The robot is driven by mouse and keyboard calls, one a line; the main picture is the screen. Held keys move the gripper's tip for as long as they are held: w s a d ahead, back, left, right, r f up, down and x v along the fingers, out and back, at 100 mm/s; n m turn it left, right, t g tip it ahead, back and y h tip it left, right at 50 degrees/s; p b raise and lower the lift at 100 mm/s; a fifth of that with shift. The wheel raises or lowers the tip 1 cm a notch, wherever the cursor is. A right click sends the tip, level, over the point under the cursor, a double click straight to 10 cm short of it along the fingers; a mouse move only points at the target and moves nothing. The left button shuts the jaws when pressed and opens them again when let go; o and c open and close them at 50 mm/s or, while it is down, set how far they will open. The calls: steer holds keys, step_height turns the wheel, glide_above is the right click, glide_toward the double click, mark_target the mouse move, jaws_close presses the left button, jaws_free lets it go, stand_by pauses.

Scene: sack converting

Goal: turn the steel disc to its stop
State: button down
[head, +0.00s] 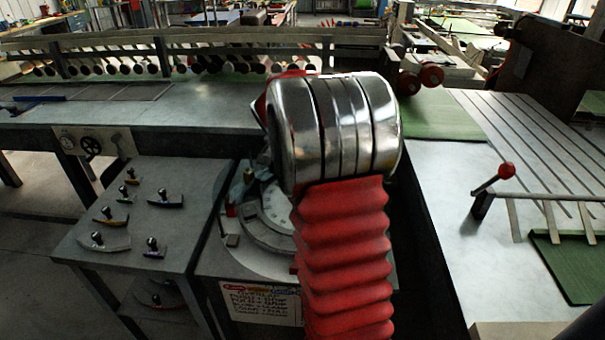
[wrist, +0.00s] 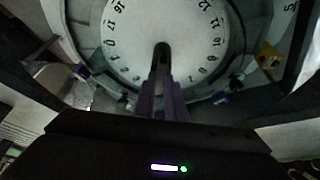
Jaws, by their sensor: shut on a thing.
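The steel disc (wrist: 135,25) fills the upper middle of the wrist view, a pale round plate with black numbers near its rim. My gripper (wrist: 162,75) reaches over the disc's near part, its narrow fingers shut on a dark upright knob (wrist: 162,47). The fingertips and the knob overlap, so the exact contact is hard to see. In the head view the disc (head: 277,207) shows only partly, left of my red and chrome arm, which hides the rest of it and my gripper. I cannot make out a stop for certain.
A yellow block (wrist: 268,55) sits right of the disc in the wrist view. In the head view a grey side table (head: 190,185) with several knobbed tools stands left. A printed sign (head: 260,303) hangs below the disc. A red-knobbed lever (head: 506,171) stands on the right table.

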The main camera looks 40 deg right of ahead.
steer(key=shift+w+m+g, duration=0.15)
steer(key=shift+m+g, duration=0.35)
steer(key=shift+m, duration=0.8)
steer(key=shift+w+m+g, duration=0.15)
steer(key=shift+m+g, duration=0.35)
steer(key=shift+m, duration=0.8)
steer(key=shift+w+m+g+y, duration=0.1)
steer(key=shift+m+g+y, duration=0.3)
steer(key=shift+m, duration=0.75)
steer(key=shift+w+m+g+y, duration=0.1)
steer(key=shift+m+g+y, duration=0.25)
steer(key=shift+m, duration=1.3)
steer(key=c, duration=1.8)
jaws_free()
steer(key=shift+s+d, duration=0.1)
steer(key=shift+r, duration=0.1)
steer(key=v, duration=1.3)
steer(key=shift+w, duration=0.3)
steer(key=shift+r, duration=0.15)
